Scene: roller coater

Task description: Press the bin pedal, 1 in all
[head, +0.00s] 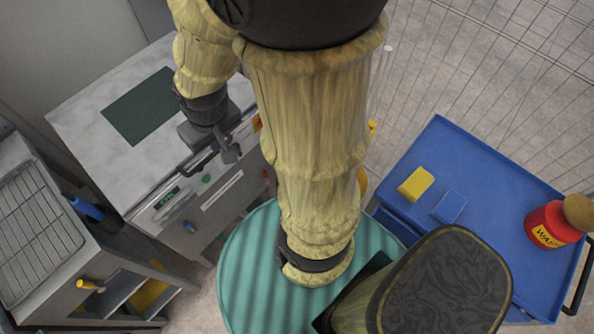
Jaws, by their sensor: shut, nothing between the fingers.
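I cannot make out a bin or its pedal in the head view. My gripper (230,153) is at the upper left of centre, shut and empty. It points down beside the front edge of the grey machine (75,118), above its control panel (172,196). My own arm covers the middle of the view and hides the floor behind it. Small yellow parts (362,182) show just right of the arm; what they belong to is hidden.
A blue cart (450,150) stands at the right with a yellow block (416,184), a blue block (449,207) and a red container (553,224). A wire rack (38,235) stands at the left. A mesh fence (500,60) runs behind the cart.

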